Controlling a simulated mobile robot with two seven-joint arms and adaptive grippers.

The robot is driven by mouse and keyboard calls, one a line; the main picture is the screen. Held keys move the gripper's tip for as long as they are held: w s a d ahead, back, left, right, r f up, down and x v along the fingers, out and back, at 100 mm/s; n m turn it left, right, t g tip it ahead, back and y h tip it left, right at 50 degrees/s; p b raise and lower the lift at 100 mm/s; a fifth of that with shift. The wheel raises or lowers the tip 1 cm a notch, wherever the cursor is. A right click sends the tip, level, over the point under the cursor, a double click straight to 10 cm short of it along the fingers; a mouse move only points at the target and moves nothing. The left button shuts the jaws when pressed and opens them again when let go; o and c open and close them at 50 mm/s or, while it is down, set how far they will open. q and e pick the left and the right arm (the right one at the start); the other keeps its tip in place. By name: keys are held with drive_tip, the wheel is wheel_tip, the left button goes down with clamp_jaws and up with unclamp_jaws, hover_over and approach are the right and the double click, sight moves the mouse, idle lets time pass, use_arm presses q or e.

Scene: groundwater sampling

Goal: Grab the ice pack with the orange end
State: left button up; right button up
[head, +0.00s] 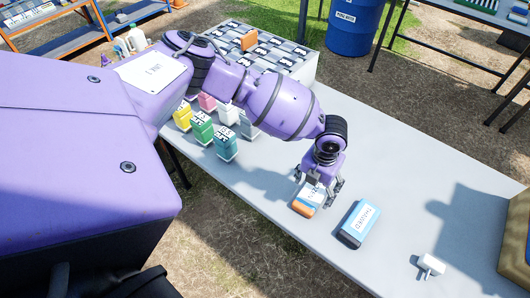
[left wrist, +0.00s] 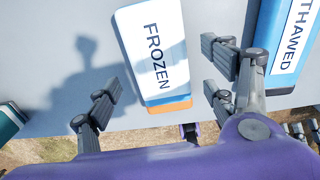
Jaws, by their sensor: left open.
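The ice pack with the orange end (head: 303,206) lies on the grey table, white on top and labelled FROZEN. It fills the middle of the left wrist view (left wrist: 155,50), with its orange end toward my palm. My left gripper (head: 319,192) is open and empty over this pack. In the left wrist view its fingers (left wrist: 162,92) stand apart on either side of the orange end. A second pack, blue with a dark end and labelled THAWED (head: 358,224), lies to the right.
Several coloured bottles, including a green one (head: 201,130), stand left of my arm. A small white item (head: 430,266) and a brown box (head: 515,240) lie at the right. A blue barrel (head: 355,25) stands behind.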

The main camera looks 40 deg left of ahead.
sight(313, 194)
use_arm(q)
drive_tip(key=shift+s+f, duration=0.2)
drive_tip(key=shift+f, duration=1.15)
drive_tip(key=shift+w+r, duration=0.1)
drive_tip(key=shift+r, duration=0.05)
drive_tip(key=c, duration=1.4)
drive_tip(key=shift+c, duration=0.6)
drive_tip(key=shift+w+r, duration=0.1)
drive_tip(key=shift+r, duration=0.05)
